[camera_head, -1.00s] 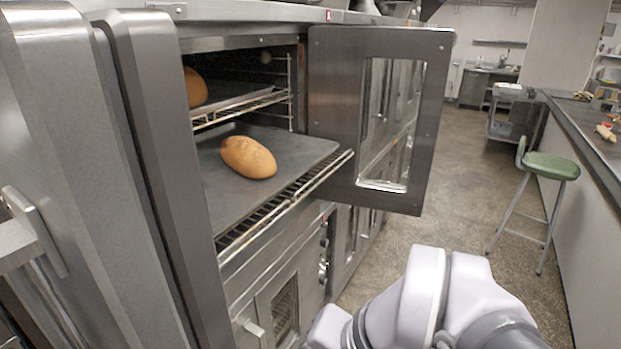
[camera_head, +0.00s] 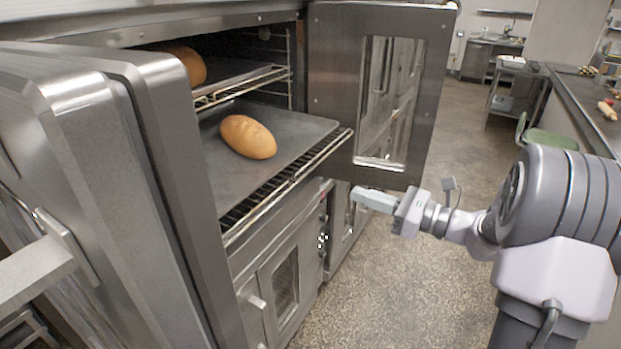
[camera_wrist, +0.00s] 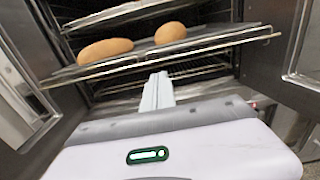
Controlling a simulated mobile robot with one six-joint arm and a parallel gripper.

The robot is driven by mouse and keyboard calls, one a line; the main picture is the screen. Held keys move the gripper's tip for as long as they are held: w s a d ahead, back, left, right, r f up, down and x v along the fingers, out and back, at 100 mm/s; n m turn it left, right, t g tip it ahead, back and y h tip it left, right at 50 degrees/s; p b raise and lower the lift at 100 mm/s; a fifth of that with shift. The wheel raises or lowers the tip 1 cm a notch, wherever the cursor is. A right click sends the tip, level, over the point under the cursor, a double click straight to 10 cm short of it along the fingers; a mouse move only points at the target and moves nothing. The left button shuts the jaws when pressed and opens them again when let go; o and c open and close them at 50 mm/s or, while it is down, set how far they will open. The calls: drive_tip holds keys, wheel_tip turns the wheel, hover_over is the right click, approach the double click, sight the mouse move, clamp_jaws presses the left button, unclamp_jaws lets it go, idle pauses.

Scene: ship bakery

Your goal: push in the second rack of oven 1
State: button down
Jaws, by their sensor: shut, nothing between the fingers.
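The pulled-out wire rack (camera_head: 255,213) of the oven sticks out past the open front, below another rack (camera_head: 240,93) that sits further in. A dark tray (camera_head: 215,185) lies on it with a brown loaf (camera_head: 248,137). The wrist view shows this rack's front rail (camera_wrist: 205,52) and two loaves on its tray, one at left (camera_wrist: 105,50) and one at right (camera_wrist: 170,32). My gripper (camera_head: 356,193) is shut and empty. It is in front of the oven, right of and apart from the rack, with its fingers (camera_wrist: 158,80) pointing toward the oven.
The right oven door (camera_head: 335,95) stands open above and behind my gripper. The left door (camera_head: 110,150) is open, with a handle (camera_head: 70,250). A lower oven door (camera_head: 285,285) is closed. Floor (camera_head: 400,290) is clear in front; a green stool (camera_head: 550,139) and counter stand at right.

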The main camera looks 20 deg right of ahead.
sight(241, 156)
drive_tip(key=b+x, duration=0.2)
drive_tip(key=x, duration=1)
drive_tip(key=shift+f, duration=0.15)
drive_tip(key=shift+a, duration=0.1)
drive_tip(key=shift+w+a, duration=0.3)
drive_tip(key=shift+w, duration=0.05)
drive_tip(key=p+x, duration=0.5)
drive_tip(key=x, duration=1.6)
drive_tip(key=shift+w+a, duration=0.1)
drive_tip(key=shift+a, duration=0.05)
drive_tip(key=shift+r, duration=0.2)
